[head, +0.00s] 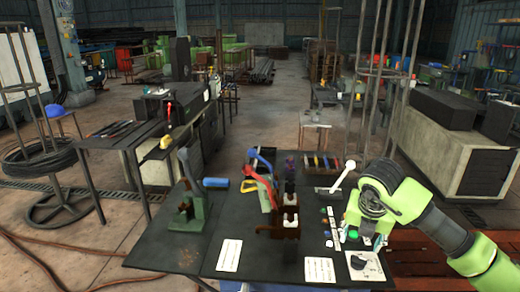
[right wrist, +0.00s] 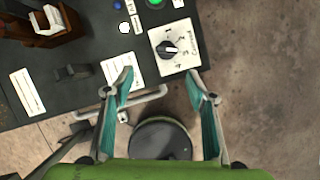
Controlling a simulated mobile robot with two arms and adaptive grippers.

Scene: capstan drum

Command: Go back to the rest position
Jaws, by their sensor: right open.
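My right gripper (head: 364,240) is over the right front corner of the dark workbench (head: 165,243). In the right wrist view my right gripper (right wrist: 160,88) is open, its two teal-lined fingers apart with nothing between them. Ahead of the fingertips is a white plate (right wrist: 182,62) with numbers and a black rotary knob (right wrist: 167,47); the gripper appears apart from it. My left gripper is in neither view.
A green button (head: 352,234) and a lever with a white knob (head: 348,166) are near my right gripper. A green hand press (head: 190,208) and a red-handled tool (head: 262,190) stand on the bench. In the right wrist view a round dark seat (right wrist: 160,138) is below the bench edge.

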